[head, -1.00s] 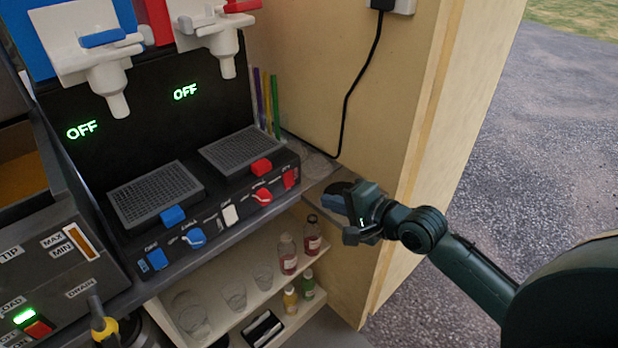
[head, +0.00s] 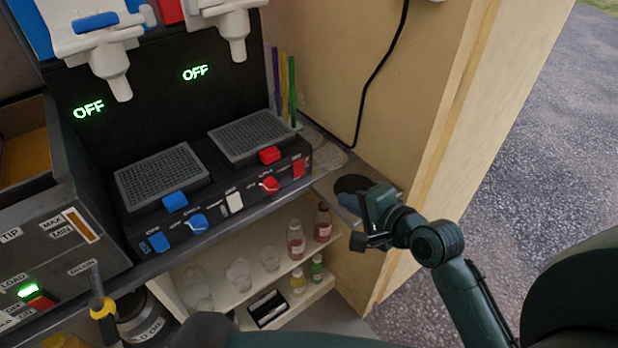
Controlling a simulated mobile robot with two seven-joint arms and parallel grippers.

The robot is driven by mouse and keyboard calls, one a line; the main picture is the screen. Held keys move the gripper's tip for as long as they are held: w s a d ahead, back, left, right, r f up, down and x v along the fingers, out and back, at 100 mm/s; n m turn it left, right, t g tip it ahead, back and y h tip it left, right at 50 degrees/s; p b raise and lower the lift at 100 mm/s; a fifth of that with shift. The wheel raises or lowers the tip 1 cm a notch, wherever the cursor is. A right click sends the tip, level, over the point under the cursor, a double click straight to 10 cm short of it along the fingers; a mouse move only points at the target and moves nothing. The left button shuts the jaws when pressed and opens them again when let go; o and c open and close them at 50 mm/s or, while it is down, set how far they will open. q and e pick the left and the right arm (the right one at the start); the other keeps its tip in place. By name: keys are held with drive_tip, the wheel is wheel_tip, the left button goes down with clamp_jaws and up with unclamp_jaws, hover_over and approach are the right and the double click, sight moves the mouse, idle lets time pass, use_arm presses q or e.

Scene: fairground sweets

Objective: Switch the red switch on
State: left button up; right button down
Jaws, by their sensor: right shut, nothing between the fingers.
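The red switch (head: 298,168) is at the right end of the dark front panel of the drinks machine (head: 150,215), beside a red knob (head: 270,185). The green display (head: 195,72) above the right-hand drip tray reads OFF. My right gripper (head: 359,241) is shut and empty, right of the panel and lower in the picture, clearly apart from the switch. My left gripper does not show.
A white switch (head: 235,202), blue knob (head: 196,223) and blue switch (head: 158,242) share the panel. A wooden wall (head: 400,100) stands right. Bottles (head: 296,240) and glasses (head: 239,274) fill the shelf below. A dark round thing (head: 353,184) lies on the counter.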

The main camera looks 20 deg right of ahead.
sight(299, 170)
drive_tip(key=x, duration=0.9)
drive_tip(key=r+x, duration=0.1)
drive_tip(key=x, duration=0.3)
drive_tip(key=shift+w+a+f, duration=0.1)
drive_tip(key=shift+w+a, duration=0.05)
drive_tip(key=shift+w, duration=0.45)
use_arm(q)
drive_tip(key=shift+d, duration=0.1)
